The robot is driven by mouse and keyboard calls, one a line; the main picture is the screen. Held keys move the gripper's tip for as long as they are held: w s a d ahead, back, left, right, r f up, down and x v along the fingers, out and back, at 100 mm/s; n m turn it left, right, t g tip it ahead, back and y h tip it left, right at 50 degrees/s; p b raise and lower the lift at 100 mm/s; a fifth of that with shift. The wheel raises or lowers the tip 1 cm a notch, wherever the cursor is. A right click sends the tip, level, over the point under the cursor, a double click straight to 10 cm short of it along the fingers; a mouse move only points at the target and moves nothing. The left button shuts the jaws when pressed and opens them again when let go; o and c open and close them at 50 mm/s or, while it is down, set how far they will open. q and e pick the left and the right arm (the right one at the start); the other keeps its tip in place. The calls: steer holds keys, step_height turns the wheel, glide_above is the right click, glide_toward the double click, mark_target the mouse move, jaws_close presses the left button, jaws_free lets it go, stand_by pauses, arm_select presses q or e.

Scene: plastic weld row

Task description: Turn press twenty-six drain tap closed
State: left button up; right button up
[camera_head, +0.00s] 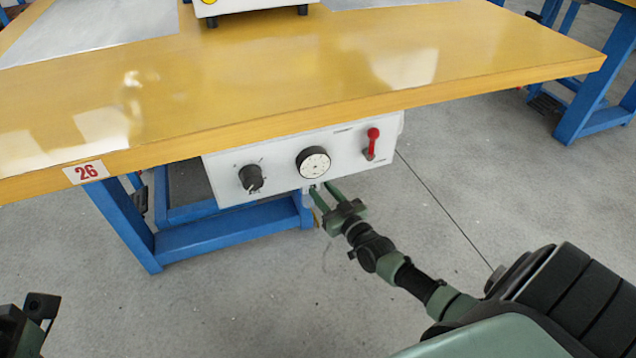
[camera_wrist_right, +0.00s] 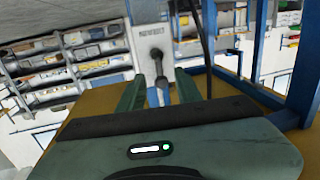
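Under the bench marked 26, a white panel (camera_head: 270,165) faces me. In the right wrist view a tap (camera_wrist_right: 157,68) with a dark round hub and a grey handle hangs down from a pale labelled plate (camera_wrist_right: 150,38). In the head view the tap is too small and covered to make out. My right gripper (camera_head: 326,194) is just below the panel's lower edge, under the gauge. Its two green fingers (camera_wrist_right: 160,97) stand apart on either side of the handle, with gaps showing on both sides. At the lower left, a dark part of my left arm (camera_head: 40,306) shows.
The panel also carries a black knob (camera_head: 251,178), a round gauge (camera_head: 313,162) and a red lever (camera_head: 372,140). The wooden bench top (camera_head: 300,75) overhangs it. A blue bench leg (camera_head: 125,225) stands to the left. The floor in front is clear.

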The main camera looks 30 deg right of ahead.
steer(key=shift+s+r+p, duration=0.15)
steer(key=shift+s+p, duration=0.55)
steer(key=shift+s, duration=1.6)
